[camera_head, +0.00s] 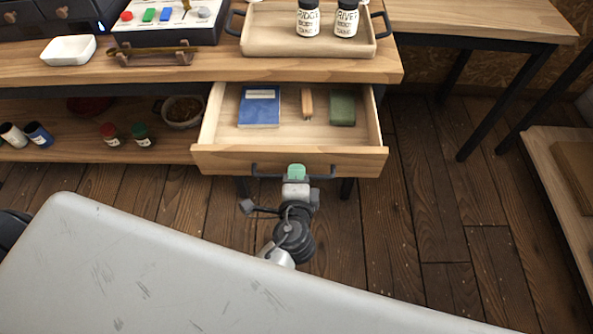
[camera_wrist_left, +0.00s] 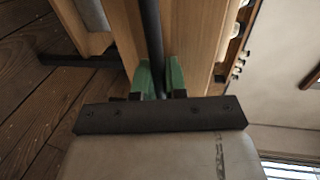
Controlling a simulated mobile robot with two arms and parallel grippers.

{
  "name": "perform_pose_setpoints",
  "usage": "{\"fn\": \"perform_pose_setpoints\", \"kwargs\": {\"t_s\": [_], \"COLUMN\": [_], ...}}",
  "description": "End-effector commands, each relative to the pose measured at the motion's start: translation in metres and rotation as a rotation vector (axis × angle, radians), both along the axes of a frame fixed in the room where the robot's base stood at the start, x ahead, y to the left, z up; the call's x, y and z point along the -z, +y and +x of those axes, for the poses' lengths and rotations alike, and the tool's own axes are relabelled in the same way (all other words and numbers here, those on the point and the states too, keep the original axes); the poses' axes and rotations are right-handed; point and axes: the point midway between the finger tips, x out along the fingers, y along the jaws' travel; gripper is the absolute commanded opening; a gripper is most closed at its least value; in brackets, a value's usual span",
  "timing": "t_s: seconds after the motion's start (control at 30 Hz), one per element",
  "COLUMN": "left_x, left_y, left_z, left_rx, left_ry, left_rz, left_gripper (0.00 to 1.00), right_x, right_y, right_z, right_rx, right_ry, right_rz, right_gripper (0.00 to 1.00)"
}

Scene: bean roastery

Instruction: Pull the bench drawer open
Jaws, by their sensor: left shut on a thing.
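The bench drawer (camera_head: 288,160) stands pulled out below the bench top, in the middle of the head view. It holds a blue book (camera_head: 259,107), a small brown wooden piece (camera_head: 307,103) and a green block-like thing (camera_head: 342,109). A dark bar handle (camera_head: 262,174) runs along its front. My left gripper (camera_head: 296,171) is at the handle, in front of the drawer. In the left wrist view its green fingertips (camera_wrist_left: 160,80) are shut around the dark handle bar (camera_wrist_left: 152,40). My right gripper is not in view.
A wooden tray (camera_head: 255,47) with two labelled jars sits on the bench top above the drawer. A white dish (camera_head: 68,50) and a control panel stand to the left. Several jars and a bowl (camera_head: 182,112) are on the lower shelf.

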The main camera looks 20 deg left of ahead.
Motion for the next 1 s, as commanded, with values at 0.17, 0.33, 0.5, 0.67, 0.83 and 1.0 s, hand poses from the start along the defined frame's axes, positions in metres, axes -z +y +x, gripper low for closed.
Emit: {"fn": "perform_pose_setpoints", "kwargs": {"t_s": [0.17, 0.33, 0.5, 0.67, 0.83, 1.0], "left_x": [0.0005, 0.0000, 0.0000, 0.0000, 0.0000, -0.0005], "left_y": [-0.0014, -0.0017, -0.0018, -0.0016, -0.0016, -0.0028], "left_z": [-0.0042, -0.0051, -0.0050, -0.0050, -0.0048, -0.0093], "left_rx": [0.000, 0.000, 0.000, 0.000, 0.000, 0.001], "left_ry": [0.001, 0.001, 0.001, 0.001, 0.000, 0.001], "left_rz": [0.000, -0.001, -0.001, -0.001, 0.000, 0.000], "left_gripper": [0.00, 0.00, 0.00, 0.21, 0.21, 0.21], "right_x": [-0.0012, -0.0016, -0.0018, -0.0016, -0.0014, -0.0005], "right_y": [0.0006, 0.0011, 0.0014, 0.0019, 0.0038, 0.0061], "right_z": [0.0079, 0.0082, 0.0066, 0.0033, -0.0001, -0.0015], "right_rx": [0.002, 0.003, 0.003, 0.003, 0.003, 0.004], "right_ry": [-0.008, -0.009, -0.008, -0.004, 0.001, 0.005], "right_rz": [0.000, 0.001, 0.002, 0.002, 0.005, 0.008], "right_gripper": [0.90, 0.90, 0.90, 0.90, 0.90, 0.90]}}
